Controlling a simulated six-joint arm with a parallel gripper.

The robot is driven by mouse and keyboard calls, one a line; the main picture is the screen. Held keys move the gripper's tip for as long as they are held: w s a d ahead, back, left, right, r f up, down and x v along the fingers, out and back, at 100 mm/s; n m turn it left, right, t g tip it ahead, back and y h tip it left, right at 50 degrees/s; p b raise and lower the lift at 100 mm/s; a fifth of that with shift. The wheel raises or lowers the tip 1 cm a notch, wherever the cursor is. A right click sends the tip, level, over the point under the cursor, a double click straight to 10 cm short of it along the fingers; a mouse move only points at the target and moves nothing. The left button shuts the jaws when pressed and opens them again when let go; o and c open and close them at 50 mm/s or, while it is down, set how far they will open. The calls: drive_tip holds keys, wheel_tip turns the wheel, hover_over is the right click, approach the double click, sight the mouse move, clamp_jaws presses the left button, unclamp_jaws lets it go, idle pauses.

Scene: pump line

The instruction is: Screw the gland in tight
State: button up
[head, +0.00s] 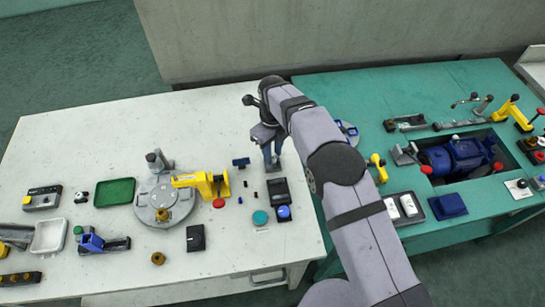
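I cannot tell for sure which part is the gland. A small brass-coloured fitting (158,258) lies on the white table near its front. Another brass-coloured piece (162,214) sits on the round grey fixture plate (182,210). A blue pump (456,157) lies in a recess of the green table at the right. My gripper (272,163) points down over the back right part of the white table, apart from both brass pieces and the pump.
On the white table (90,135), a yellow clamp (200,184) stands at the round plate. A green tray (115,192), a white tray (48,236) and a blue clamp (92,241) are left. My arm crosses the green table (350,90). The white table's back left is clear.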

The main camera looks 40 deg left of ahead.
drive_tip(key=shift+r+p, duration=0.8)
drive_tip(key=shift+r, duration=0.75)
